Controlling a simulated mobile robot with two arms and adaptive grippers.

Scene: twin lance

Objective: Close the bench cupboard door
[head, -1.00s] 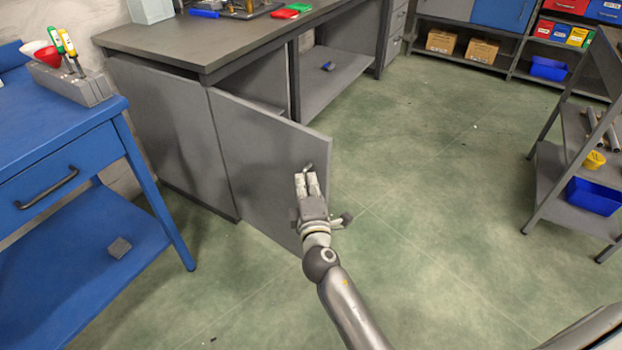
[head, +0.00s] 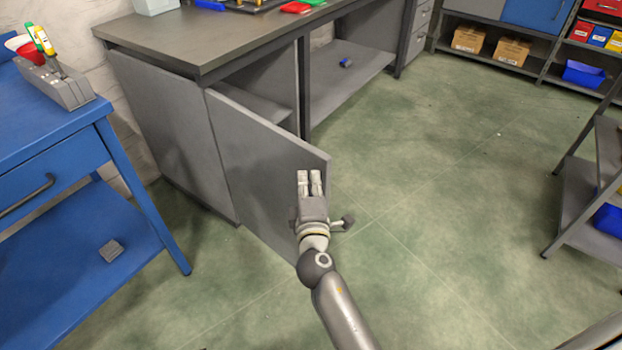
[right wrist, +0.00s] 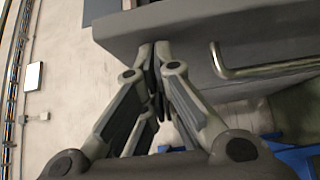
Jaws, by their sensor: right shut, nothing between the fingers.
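The grey bench cupboard door (head: 262,165) stands open, swung out from the grey bench (head: 190,45). Its free edge points toward the middle of the floor, and the cupboard inside shows behind its top edge. My right gripper (head: 309,174) is shut and empty, in front of the door's outer face near its free edge. In the right wrist view the shut fingers (right wrist: 155,48) are at a grey panel, beside the bar handle (right wrist: 222,62) but not around it. Whether they touch the panel I cannot tell. In the head view the handle is hidden by the gripper. My left gripper is not in view.
A blue workbench (head: 70,130) stands close on the left. A grey rack (head: 575,220) with blue bins is at the right. Shelves with cardboard boxes (head: 468,39) stand at the back. The green floor between is clear.

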